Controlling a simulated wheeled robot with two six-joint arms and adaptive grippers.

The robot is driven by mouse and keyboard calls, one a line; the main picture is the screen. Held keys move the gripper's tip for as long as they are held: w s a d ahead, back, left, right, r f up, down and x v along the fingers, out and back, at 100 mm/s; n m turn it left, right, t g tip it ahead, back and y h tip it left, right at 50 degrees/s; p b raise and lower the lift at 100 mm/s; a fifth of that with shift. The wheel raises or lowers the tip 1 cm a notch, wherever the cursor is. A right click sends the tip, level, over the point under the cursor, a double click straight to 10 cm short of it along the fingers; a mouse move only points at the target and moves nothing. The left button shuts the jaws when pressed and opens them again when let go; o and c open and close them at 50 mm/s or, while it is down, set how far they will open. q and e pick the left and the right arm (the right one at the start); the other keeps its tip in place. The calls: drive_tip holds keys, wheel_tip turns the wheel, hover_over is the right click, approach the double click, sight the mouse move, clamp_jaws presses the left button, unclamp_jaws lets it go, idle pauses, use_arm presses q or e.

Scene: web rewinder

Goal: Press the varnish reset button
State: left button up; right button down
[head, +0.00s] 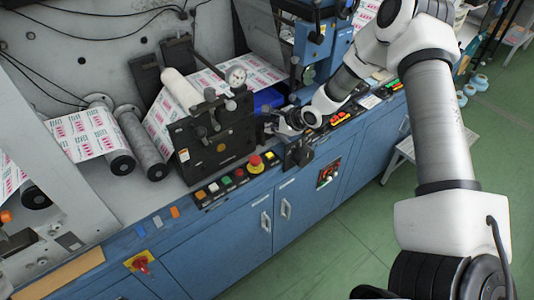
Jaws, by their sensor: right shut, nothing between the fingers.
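My right gripper (279,123) is at the centre of the head view, above the near ledge of the blue machine, shut and empty. Its fingertips are small and dark here, and I cannot tell whether they touch anything. A control panel with lit red, orange and green buttons (340,118) runs along the ledge just right of the gripper, partly behind my wrist. A second panel with several coloured buttons (222,184) lies to the lower left, beside a red emergency stop (256,162). No label is readable, so I cannot tell which is the varnish reset button. My left gripper is out of view.
A black roller bracket (215,140) stands left of the gripper, with a printed web (165,115) passing behind it. A blue bin (268,98) is behind the gripper. A red rotary switch (142,264) is at the lower left. Green floor (345,245) is open at the front.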

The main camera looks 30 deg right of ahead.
sight(271, 156)
wheel_tip(271, 156, down, 9)
drive_tip(key=b, duration=0.6)
drive_tip(key=shift+w+a, duration=0.1)
idle(1.1)
drive_tip(key=shift+f+b, duration=0.4)
drive_tip(key=shift+b, duration=0.25)
